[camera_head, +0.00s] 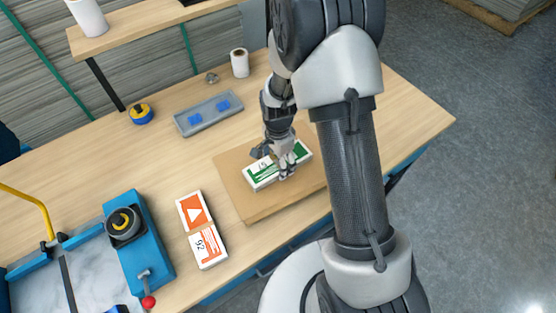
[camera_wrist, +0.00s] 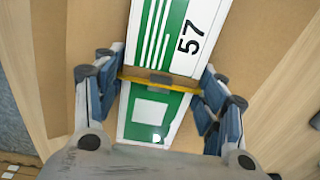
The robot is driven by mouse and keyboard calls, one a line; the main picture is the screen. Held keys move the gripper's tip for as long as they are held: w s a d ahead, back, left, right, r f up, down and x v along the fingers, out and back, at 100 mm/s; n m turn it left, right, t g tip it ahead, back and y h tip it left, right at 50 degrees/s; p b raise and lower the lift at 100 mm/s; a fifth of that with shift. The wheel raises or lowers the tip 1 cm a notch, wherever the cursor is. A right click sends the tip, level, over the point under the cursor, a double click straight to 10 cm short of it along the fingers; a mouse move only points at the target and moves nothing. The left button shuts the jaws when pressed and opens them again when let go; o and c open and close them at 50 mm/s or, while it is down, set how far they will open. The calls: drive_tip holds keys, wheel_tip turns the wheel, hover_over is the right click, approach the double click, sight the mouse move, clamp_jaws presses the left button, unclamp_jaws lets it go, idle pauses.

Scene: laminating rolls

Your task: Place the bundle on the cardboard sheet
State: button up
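The green-and-white bundle (camera_head: 279,168) lies on or just above the brown cardboard sheet (camera_head: 247,206); any small gap cannot be told. In the wrist view the bundle (camera_wrist: 152,118) shows the number 57 and a yellow band across its middle. The cardboard (camera_wrist: 92,25) fills the area below and around it. My gripper (camera_head: 282,172) points down over the bundle. My gripper hides part of the bundle's top in the head view.
An orange-and-white bundle (camera_head: 195,212) marked 92 lies left of the cardboard. A blue device (camera_head: 138,252) with a red-knobbed lever stands further left. Behind are a grey tray (camera_head: 207,115), a tape roll (camera_head: 141,113) and a white roll (camera_head: 240,63). The table's right part is clear.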

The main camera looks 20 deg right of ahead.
drive_tip(key=shift+o, duration=1.4)
wheel_tip(320, 180, up, 20)
drive_tip(key=s+n+t+p, duration=0.1)
drive_tip(key=s+n+p, duration=0.1)
drive_tip(key=n+p, duration=0.15)
drive_tip(key=s+r+n+t, duration=0.1)
drive_tip(key=s+r+n, duration=0.4)
drive_tip(key=s+r, duration=0.2)
drive_tip(key=s+r+n+t, duration=0.2)
drive_tip(key=s+r+n, duration=0.4)
drive_tip(key=s, duration=0.6)
drive_tip(key=shift+s+d+r+t+p, duration=0.25)
drive_tip(key=shift+r+t+p, duration=0.05)
drive_tip(key=shift+r, duration=0.6)
drive_tip(key=shift+a, duration=0.1)
